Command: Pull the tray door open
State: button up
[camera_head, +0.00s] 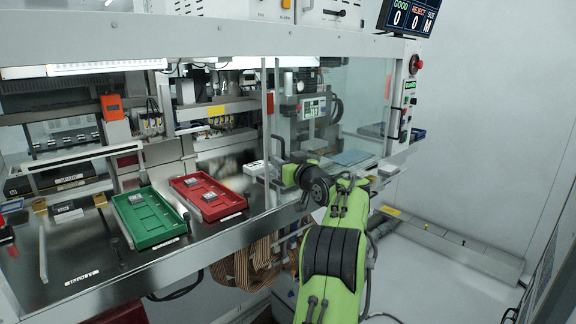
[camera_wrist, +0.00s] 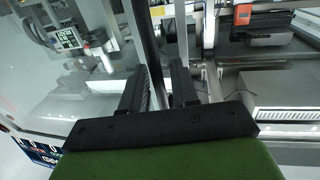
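The tray door appears to be the clear panel with a pale upright frame (camera_head: 268,110) at the front of the machine, right of the trays. In the wrist view a dark upright bar (camera_wrist: 148,35), perhaps the door's edge or handle, runs down between my two black fingers. My gripper (camera_head: 279,160) is at the door frame in the head view, its fingers partly hidden and small. In the wrist view my gripper (camera_wrist: 159,85) shows a gap between the fingers, around the bar. I cannot tell whether either finger touches it.
A green tray (camera_head: 125,207) and a red tray (camera_head: 234,191) lie on the metal deck (camera_head: 130,275) left of the door. A control panel with a red stop button (camera_head: 416,64) is at the right. Open floor (camera_head: 430,290) lies to the right.

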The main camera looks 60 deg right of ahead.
jog(key=b+v, duration=0.4)
jog(key=v, duration=1.1)
jog(key=shift+s, duration=0.3)
jog(key=shift+f, duration=0.1)
jog(key=w+a+f+n+g+y, duration=0.1)
jog(key=w+a+y, duration=0.1)
jog(key=w+a, duration=0.45)
jog(key=w+a+f+n+g+y, duration=0.1)
jog(key=w+a+y, duration=0.15)
jog(key=a, duration=0.65)
jog(key=w+a+f+n+g+y, duration=0.1)
jog(key=w+a+f, duration=0.1)
jog(key=w+a, duration=0.45)
jog(key=s+a+f+g+y, duration=0.1)
jog(key=s+a+f, duration=0.1)
jog(key=a, duration=0.5)
jog(key=s+a+f+g+y, duration=0.1)
jog(key=s+a+f, duration=0.15)
jog(key=a, duration=0.45)
jog(key=s+a+f+n+g, duration=0.1)
jog(key=s+a+f+g, duration=0.1)
jog(key=s+a+f, duration=0.3)
jog(key=s+a+f+n+g, duration=0.1)
jog(key=s+a+f+g, duration=0.2)
jog(key=s, duration=0.8)
notch_tip(320, 180, down, 3)
jog(key=shift+s+a+r+y, duration=0.25)
jog(key=shift+a+y, duration=0.2)
jog(key=shift+a, duration=0.45)
